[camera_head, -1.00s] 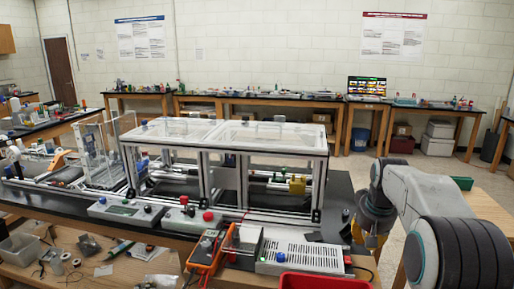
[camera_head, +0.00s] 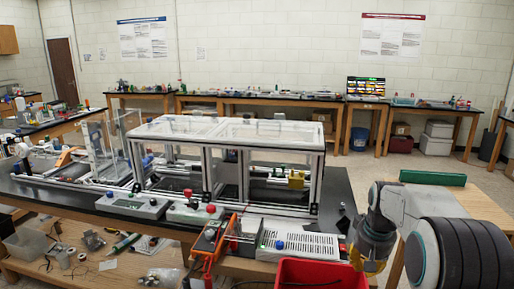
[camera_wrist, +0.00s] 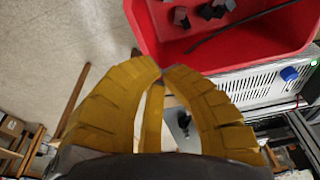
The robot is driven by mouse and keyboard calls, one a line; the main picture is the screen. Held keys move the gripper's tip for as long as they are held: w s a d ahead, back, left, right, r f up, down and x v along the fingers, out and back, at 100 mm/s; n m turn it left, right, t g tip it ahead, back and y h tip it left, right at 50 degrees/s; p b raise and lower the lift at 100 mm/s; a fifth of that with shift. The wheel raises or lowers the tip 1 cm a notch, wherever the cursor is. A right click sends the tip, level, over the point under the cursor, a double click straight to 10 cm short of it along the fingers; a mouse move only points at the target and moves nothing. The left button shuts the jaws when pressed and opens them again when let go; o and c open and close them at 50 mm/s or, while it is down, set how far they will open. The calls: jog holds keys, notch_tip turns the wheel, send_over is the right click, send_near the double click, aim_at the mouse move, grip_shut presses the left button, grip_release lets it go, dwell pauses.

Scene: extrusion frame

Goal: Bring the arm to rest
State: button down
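My gripper (camera_head: 370,264) is low at the right of the head view, just right of the red bin and partly hidden by its own wrist. In the wrist view its yellow ribbed fingers (camera_wrist: 161,72) curve together with their tips meeting, and I see nothing held between them. The fingertips overlap the edge of the red bin (camera_wrist: 228,58) in that view; I cannot tell the gap. My arm is bent, with its grey link and dark joint at the lower right of the head view.
The extrusion frame (camera_head: 316,183) with clear top panels stands on the black bench. An orange multimeter (camera_head: 207,245) and a white vented box (camera_head: 300,243) sit at its front. The red bin (camera_head: 300,268) is close by. A green block (camera_head: 432,178) lies on a wooden table at right.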

jog(key=s+a+n, duration=0.1)
jog(key=s+a, duration=0.3)
jog(key=s, duration=1)
jog(key=s+a, duration=0.4)
jog(key=s, duration=0.9)
jog(key=r, duration=0.1)
jog(key=s+a+r+n+t, duration=0.1)
jog(key=a+r+t, duration=0.1)
jog(key=r, duration=0.1)
jog(key=shift+s+r, duration=0.1)
jog(key=shift+s, duration=0.1)
